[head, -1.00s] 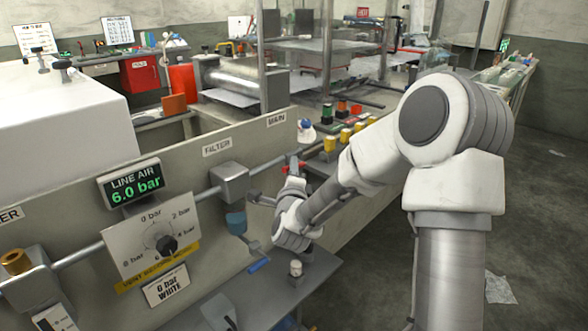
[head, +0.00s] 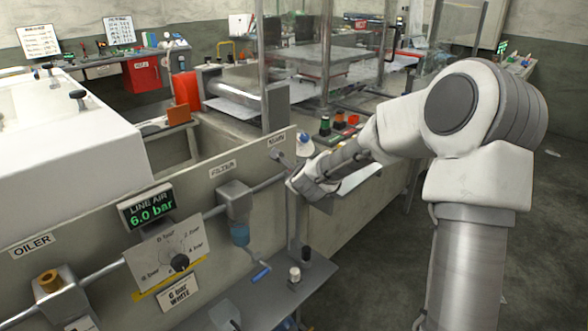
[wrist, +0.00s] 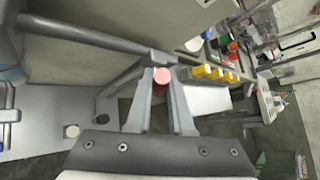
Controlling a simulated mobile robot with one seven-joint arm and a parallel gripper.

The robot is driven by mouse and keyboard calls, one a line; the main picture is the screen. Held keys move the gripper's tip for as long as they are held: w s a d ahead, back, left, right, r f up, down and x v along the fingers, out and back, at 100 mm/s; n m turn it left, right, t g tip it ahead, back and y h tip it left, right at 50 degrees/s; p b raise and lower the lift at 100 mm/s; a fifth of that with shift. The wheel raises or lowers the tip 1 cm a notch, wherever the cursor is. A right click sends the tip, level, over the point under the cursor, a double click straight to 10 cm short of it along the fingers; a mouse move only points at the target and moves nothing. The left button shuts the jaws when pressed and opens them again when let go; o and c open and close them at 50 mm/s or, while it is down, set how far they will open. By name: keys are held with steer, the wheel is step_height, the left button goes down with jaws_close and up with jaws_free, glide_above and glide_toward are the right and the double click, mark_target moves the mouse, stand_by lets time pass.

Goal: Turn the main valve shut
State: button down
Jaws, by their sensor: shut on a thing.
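The main valve sits on the pipe (head: 262,187) below the MAIN label (head: 277,141) at the right end of the panel. In the head view my gripper (head: 290,177) is at that pipe end and hides the valve handle. In the wrist view the red handle (wrist: 160,77), with a paler pink end, stands between the two fingers of my gripper (wrist: 160,92). The fingers are shut on it. The valve's body is mostly hidden. The line air display (head: 151,206) reads 6.0 bar.
The filter (head: 234,200) hangs on the pipe left of my gripper, with the regulator dial plate (head: 168,255) farther left. A grey shelf (head: 280,292) with small knobs lies below. Yellow blocks (wrist: 215,73) stand beyond the fingers. Open floor lies right.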

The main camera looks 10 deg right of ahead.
steer(key=m+g+y+p, duration=0.1)
steer(key=p, duration=0.1)
steer(key=w+d+r+m+g+y+p, duration=0.1)
steer(key=p, duration=0.2)
steer(key=shift+d+r, duration=0.2)
steer(key=shift+r, duration=0.1)
steer(key=p, duration=0.1)
steer(key=g+y+p, duration=0.1)
steer(key=p, duration=0.1)
steer(key=shift+w+d+m+y, duration=0.2)
steer(key=shift+d+m+y, duration=0.05)
steer(key=shift+m+y, duration=0.05)
steer(key=shift+d+f+g+p, duration=0.2)
steer(key=shift+g+p, duration=0.2)
steer(key=shift+p, duration=0.65)
steer(key=shift+w+f+m+y, duration=0.1)
steer(key=shift+f+m+y, duration=0.05)
steer(key=shift+m+y, duration=0.2)
steer(key=c, duration=0.8)
jaws_free()
steer(key=p+v, duration=0.1)
steer(key=v, duration=1.6)
steer(key=shift+d, duration=0.1)
